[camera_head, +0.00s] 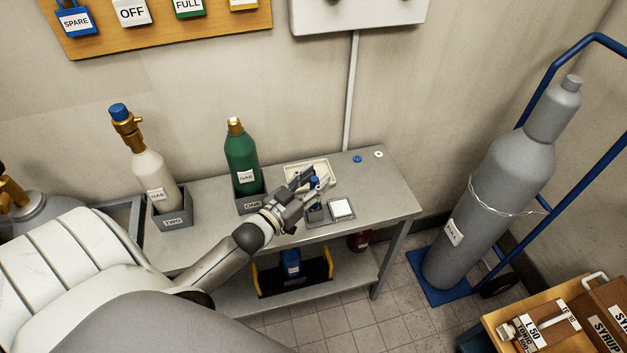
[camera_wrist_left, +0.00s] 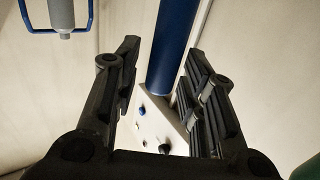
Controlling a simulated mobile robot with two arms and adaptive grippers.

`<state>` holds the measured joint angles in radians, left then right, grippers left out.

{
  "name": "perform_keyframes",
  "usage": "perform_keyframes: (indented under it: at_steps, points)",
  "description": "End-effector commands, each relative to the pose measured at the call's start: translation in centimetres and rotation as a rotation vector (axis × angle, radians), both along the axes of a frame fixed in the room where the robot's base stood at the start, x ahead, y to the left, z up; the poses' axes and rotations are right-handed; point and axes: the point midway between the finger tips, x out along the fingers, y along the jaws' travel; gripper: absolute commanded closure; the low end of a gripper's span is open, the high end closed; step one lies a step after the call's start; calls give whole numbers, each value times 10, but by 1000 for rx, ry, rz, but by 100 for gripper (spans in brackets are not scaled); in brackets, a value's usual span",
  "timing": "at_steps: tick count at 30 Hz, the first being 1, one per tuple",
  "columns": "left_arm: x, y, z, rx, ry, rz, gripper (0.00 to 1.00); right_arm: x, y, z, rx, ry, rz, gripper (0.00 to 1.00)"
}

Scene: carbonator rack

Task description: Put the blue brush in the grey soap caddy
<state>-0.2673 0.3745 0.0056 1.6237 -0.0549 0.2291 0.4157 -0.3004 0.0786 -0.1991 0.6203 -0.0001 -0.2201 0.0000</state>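The blue brush (camera_wrist_left: 172,45) shows in the left wrist view as a smooth blue cylinder between my left fingers. In the head view a bit of blue (camera_head: 314,181) shows between the fingertips. My left gripper (camera_head: 318,183) is open around the brush, with a gap on at least one side. The grey soap caddy (camera_head: 316,224) lies on the bench just below the gripper, with a white block on its right part. The brush appears upright over or in the caddy's left part; its lower end is partly hidden, so I cannot tell which. My right gripper is out of view.
A cream tray (camera_head: 297,167) lies behind the gripper. A green bottle (camera_head: 241,158) and a cream bottle (camera_head: 155,172) stand in grey holders to the left. A blue cap (camera_head: 357,159) and a white ring (camera_head: 378,154) lie at the back. The bench's right end is clear.

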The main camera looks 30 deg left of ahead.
Motion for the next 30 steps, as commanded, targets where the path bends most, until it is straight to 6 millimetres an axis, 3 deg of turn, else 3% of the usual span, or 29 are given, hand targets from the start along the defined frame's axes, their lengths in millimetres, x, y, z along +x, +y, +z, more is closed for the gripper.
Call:
perform_keyframes:
  at_steps: [9, 14, 30]
  points:
    - [-1, 0, 0, 0, 1, 0, 57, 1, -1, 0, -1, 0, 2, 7]
    - [-12, 1, -2, -1, 4, 0, 57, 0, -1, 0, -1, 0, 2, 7]
    - [-102, 11, -1, -2, 4, 1, 57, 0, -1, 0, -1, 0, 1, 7]
